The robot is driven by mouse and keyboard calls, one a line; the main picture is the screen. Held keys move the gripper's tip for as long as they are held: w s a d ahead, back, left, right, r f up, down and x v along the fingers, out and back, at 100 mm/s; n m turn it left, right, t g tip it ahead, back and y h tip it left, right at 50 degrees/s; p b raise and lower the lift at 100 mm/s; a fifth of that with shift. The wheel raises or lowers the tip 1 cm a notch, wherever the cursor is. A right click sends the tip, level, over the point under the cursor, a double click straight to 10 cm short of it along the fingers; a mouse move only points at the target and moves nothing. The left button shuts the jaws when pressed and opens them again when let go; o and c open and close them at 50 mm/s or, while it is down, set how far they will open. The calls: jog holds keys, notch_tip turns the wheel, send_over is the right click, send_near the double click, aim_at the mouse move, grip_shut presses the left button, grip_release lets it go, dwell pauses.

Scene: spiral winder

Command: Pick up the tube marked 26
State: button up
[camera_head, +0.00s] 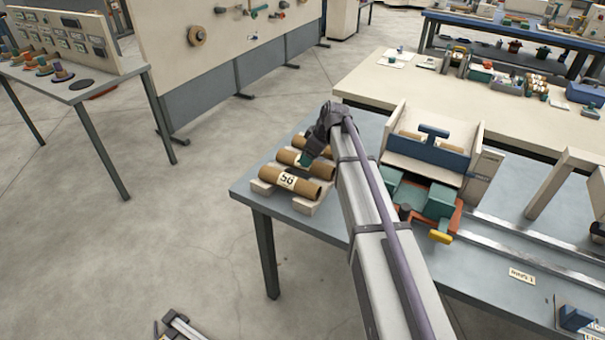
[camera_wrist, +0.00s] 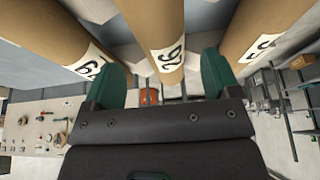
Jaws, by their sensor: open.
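Three brown cardboard tubes lie side by side on a pale rack (camera_head: 304,208) at the table's left end. The front tube (camera_head: 310,187) has a white label that looks like 56 or 50. The middle tube (camera_head: 322,167) and back tube (camera_head: 298,142) are partly hidden by my gripper (camera_head: 306,155). In the wrist view, the centre tube (camera_wrist: 152,22) has a label that seems to read 26, upside down. My open gripper (camera_wrist: 160,74) has one green finger on each side of it in the picture. Contact with the tube cannot be told.
Neighbouring tubes lie close on the left (camera_wrist: 52,28) and right (camera_wrist: 265,22) in the wrist view. A winding machine (camera_head: 425,165) with more tubes stands right of my arm on the blue-grey table (camera_head: 262,190). Open floor lies left of the table.

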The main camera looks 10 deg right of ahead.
jog(key=shift+f, duration=0.1)
jog(key=b+x, duration=0.5)
jog(key=shift+a+f, duration=0.15)
jog(key=shift+f, duration=0.1)
jog(key=shift+r+p, duration=0.25)
jog(key=shift+p, duration=0.05)
jog(key=shift+c, duration=0.3)
jog(key=c, duration=1)
